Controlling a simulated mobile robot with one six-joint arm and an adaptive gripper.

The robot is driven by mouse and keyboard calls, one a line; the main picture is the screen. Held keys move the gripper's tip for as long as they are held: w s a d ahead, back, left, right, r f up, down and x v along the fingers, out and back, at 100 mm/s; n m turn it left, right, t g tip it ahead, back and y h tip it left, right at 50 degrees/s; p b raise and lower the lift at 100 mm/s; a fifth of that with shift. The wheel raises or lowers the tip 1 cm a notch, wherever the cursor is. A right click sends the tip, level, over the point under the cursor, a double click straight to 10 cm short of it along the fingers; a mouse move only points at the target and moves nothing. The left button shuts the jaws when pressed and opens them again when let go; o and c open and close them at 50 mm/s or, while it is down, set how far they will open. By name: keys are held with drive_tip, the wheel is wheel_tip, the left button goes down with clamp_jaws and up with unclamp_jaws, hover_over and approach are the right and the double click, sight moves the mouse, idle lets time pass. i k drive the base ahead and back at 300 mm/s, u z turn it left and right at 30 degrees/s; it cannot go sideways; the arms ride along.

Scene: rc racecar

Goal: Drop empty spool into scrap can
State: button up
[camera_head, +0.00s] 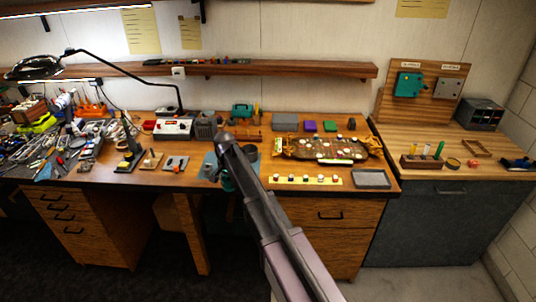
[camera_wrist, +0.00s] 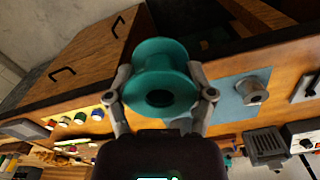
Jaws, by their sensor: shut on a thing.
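A teal spool (camera_wrist: 163,56) fills the upper middle of the wrist view, its round hub hole facing the camera. My gripper (camera_wrist: 160,95) is shut on it, with one finger on each side. In the head view a small teal part of the spool (camera_head: 228,184) shows beside my arm, near the bench's front edge; my fingers are mostly hidden there. A grey metal cylinder (camera_wrist: 252,92) stands on a blue mat (camera_wrist: 232,100) to the right of the spool in the wrist view. I cannot tell whether it is the scrap can.
The wooden bench (camera_head: 255,182) is crowded. A racecar chassis (camera_head: 325,149) lies right of my arm, with a yellow strip of small parts (camera_head: 305,180) and a grey tray (camera_head: 372,179) in front. A soldering station (camera_head: 174,128) and lamp (camera_head: 38,67) stand left. Open floor lies in front.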

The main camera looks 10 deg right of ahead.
sight(250, 159)
drive_tip(key=z, duration=0.15)
drive_tip(key=i, duration=1)
drive_tip(key=z, duration=0.1)
